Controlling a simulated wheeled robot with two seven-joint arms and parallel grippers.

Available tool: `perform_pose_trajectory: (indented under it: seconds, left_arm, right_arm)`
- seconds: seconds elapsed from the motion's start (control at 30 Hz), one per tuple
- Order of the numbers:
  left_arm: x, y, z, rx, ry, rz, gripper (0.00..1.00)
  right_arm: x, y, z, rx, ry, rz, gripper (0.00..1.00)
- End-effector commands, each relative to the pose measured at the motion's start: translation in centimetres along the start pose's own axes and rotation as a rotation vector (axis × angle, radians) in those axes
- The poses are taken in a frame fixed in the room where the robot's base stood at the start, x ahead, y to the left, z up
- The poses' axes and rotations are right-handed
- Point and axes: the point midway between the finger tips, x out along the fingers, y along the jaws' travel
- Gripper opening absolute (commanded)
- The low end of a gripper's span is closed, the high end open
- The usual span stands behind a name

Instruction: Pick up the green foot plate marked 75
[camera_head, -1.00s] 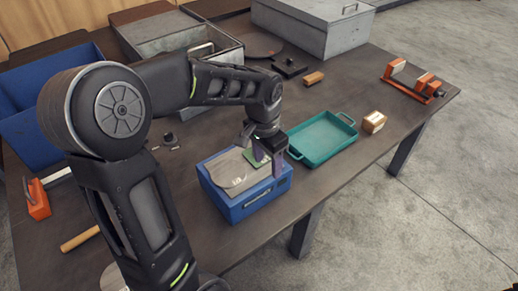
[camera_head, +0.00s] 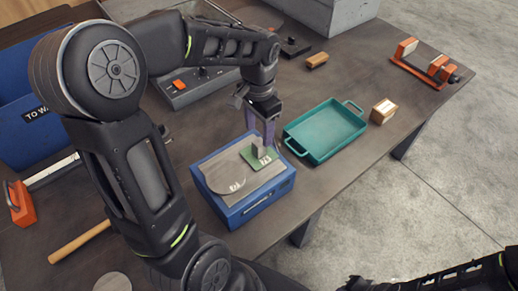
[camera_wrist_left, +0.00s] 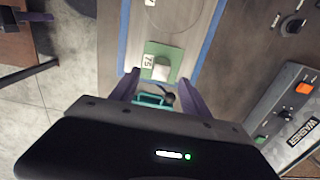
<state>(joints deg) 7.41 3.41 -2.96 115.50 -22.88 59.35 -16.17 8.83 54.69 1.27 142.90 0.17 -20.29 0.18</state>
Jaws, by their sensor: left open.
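The green foot plate (camera_head: 266,162) lies flat on the grey top of the blue box (camera_head: 262,204), with a grey upright block (camera_head: 258,147) on it. The wrist view shows the green plate (camera_wrist_left: 158,48) with a white label (camera_wrist_left: 148,61) reading 75. My left gripper (camera_head: 262,132) is open and empty, its purple fingers pointing down just behind the plate in the head view. In the wrist view its fingertips (camera_wrist_left: 158,84) are spread on either side of the plate's near edge, apart from the block. I cannot tell their exact height.
A teal tray (camera_head: 327,151) stands right of the box, with a wooden block (camera_head: 383,111) beyond it. A grey control box (camera_head: 196,88) with an orange button is behind. A hammer-like wooden handle (camera_head: 80,241) lies left. My right arm (camera_head: 440,277) shows at the lower right.

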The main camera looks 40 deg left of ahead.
Motion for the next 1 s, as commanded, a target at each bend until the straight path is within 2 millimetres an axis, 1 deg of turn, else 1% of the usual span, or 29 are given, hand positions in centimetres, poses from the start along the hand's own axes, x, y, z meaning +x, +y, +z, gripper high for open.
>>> perform_pose_trajectory:
  seconds: [0.1, 0.2, 0.57, 0.67, 0.8, 0.9, 1.0]
  left_arm:
    - [1.3, 0.0, 0.1, 0.000, -0.004, 0.002, 0.55]
    - [2.1, 0.0, 0.0, 0.000, -0.003, 0.001, 0.55]
    - [2.5, 0.0, 0.0, 0.000, -0.003, 0.001, 0.55]
    - [3.4, -0.1, 0.0, 0.000, -0.005, 0.003, 0.55]
    - [5.5, -0.3, -0.1, 0.000, -0.007, 0.003, 0.55]
    - [6.8, -0.3, -0.2, 0.000, -0.004, 0.002, 0.55]
    - [7.5, -0.3, -0.2, -0.001, -0.002, 0.001, 0.55]
  right_arm:
    - [-0.1, -0.1, 0.0, 0.000, 0.000, 0.000, 0.00]
    - [-0.2, -0.1, 0.0, 0.000, 0.000, 0.000, 0.00]
    - [-0.3, -0.1, 0.0, 0.000, 0.000, 0.001, 0.00]
    - [-0.6, -0.2, 0.1, 0.001, -0.001, 0.001, 0.00]
    - [-1.2, -0.4, 0.1, 0.002, -0.003, 0.003, 0.00]
    - [-1.2, -0.4, 0.1, 0.002, -0.003, 0.004, 0.00]
    - [-1.2, -0.4, 0.1, 0.003, -0.004, 0.004, 0.00]
